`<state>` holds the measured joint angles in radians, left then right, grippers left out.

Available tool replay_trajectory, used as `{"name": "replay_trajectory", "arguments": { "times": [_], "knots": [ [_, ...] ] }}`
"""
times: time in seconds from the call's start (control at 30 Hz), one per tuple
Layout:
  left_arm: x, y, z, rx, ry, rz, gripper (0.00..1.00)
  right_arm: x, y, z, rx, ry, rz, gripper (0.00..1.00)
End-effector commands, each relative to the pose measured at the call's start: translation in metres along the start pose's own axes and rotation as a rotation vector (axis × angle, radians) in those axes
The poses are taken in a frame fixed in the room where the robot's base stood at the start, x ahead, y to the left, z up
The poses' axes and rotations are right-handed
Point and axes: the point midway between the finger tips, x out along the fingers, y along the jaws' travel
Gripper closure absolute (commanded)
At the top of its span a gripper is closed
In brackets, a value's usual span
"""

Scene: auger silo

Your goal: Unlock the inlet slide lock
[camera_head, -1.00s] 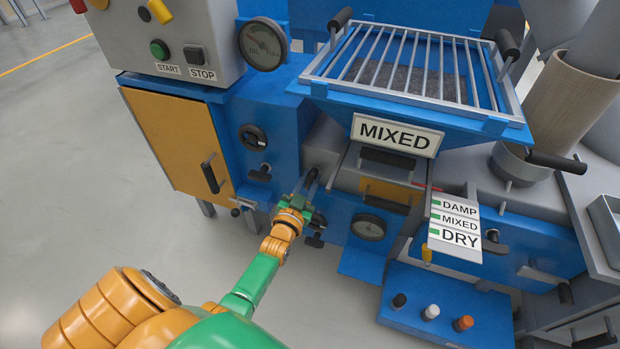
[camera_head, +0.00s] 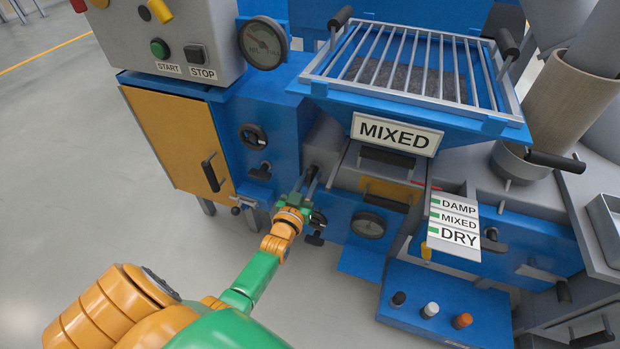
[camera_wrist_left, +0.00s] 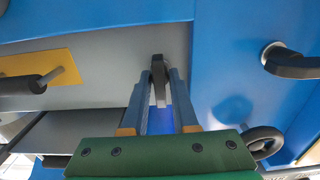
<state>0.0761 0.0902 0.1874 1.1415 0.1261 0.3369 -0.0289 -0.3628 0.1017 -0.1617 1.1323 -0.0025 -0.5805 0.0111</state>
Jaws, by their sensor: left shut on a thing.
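My left gripper (camera_head: 308,184) reaches the machine's front below the hopper. It is shut on a dark lever (camera_wrist_left: 158,72), which stands between its two fingertips in the left wrist view, where the gripper (camera_wrist_left: 159,80) fills the middle. The lever is set at the edge of a grey housing beside a blue panel. I cannot tell from its look alone whether it is the inlet slide lock. My right gripper is not in view.
A blue hopper with a grate (camera_head: 410,65) and a MIXED sign (camera_head: 397,134) stands above. A yellow door (camera_head: 178,140) is to the left. The floor at lower left is clear.

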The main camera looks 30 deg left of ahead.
Motion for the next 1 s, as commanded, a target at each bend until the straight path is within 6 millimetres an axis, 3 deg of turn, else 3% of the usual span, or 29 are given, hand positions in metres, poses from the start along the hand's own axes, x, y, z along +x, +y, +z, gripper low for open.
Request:
{"name": "replay_trajectory", "arguments": {
  "times": [0.03,0.07,0.1,0.13,0.43,0.73,1.0],
  "knots": [
    [0.0,0.0,0.001,0.0,-0.001,0.0,1.0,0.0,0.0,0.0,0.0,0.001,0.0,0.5],
    [0.0,0.0,0.001,0.0,-0.001,0.0,0.7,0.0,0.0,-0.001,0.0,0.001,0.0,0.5],
    [0.0,0.0,0.001,0.0,-0.001,0.0,0.59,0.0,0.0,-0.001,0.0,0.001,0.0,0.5],
    [0.0,0.0,0.001,0.0,-0.001,0.0,0.55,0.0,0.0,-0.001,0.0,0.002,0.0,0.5],
    [-0.003,0.0,-0.001,0.0,-0.001,0.0,0.55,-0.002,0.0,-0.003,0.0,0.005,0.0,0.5],
    [-0.06,0.0,-0.002,0.0,-0.005,0.0,0.55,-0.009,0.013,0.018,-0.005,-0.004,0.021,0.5],
    [-0.071,0.0,0.0,0.0,-0.001,0.0,0.55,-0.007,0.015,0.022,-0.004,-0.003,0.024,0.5]
  ]
}}
